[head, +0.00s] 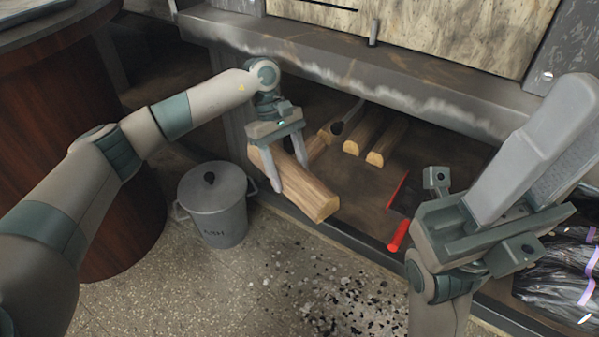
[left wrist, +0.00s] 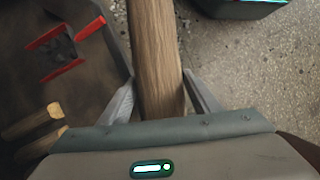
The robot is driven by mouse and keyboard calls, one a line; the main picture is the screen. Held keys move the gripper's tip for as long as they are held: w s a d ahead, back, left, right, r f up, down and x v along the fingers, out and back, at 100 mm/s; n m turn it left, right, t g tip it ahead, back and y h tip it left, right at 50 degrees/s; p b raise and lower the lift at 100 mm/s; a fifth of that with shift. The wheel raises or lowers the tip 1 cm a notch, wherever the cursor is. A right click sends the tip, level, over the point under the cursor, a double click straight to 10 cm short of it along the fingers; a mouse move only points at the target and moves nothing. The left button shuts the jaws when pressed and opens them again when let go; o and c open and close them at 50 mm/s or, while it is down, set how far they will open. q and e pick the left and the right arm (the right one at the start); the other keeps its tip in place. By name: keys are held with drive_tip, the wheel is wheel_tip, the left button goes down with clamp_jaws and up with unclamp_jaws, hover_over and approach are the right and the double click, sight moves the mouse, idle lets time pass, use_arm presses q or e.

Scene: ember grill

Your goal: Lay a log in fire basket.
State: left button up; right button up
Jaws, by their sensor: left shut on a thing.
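My left gripper (head: 277,180) is shut on a split wooden log (head: 318,203), its fingers on either side of it. The log is tilted, its pale cut end toward the lower right, in front of the low shelf's edge. The left wrist view shows the log (left wrist: 156,60) running up from between the fingers (left wrist: 160,100). Two more logs (head: 385,146) lie on the shelf, and another piece lies partly behind the held log. My right gripper (head: 535,150) is at the right, close to the camera; its jaw opening is unclear. I cannot make out a fire basket.
A lidded grey ash bin (head: 215,208) stands on the floor left of the log. A red-edged dark object (head: 403,200) with a red handle lies on the shelf (head: 440,165). Black bags (head: 560,272) are at the right. Dark debris is scattered on the floor. A stone-faced structure rises behind.

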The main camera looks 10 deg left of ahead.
use_arm(q)
drive_tip(key=s+a+r+m+g+y, duration=0.1)
drive_tip(key=s+a+r+m+y, duration=0.2)
drive_tip(key=s+r+m, duration=0.4)
drive_tip(key=m, duration=0.3)
drive_tip(key=shift+a+r+m+g+y, duration=0.15)
drive_tip(key=shift+r+m+g+y, duration=0.1)
drive_tip(key=shift+m+g+y, duration=0.05)
